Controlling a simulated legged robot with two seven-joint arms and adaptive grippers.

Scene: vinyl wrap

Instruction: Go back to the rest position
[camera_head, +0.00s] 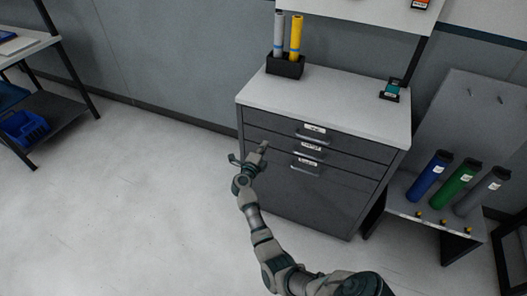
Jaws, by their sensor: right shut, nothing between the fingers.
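My right arm reaches up from the lower right in the head view. My right gripper (250,157) is shut and empty, in front of the left side of the grey drawer cabinet (318,205). Whether it touches the cabinet front is hard to tell. The drawers look closed. My left gripper is not in view.
A black holder (285,66) with a grey roll (279,36) and a yellow roll (296,36) stands on the cabinet. A right-hand rack (408,207) holds blue, green and grey rolls. A shelf with a blue bin (24,127) is far left. Floor between is clear.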

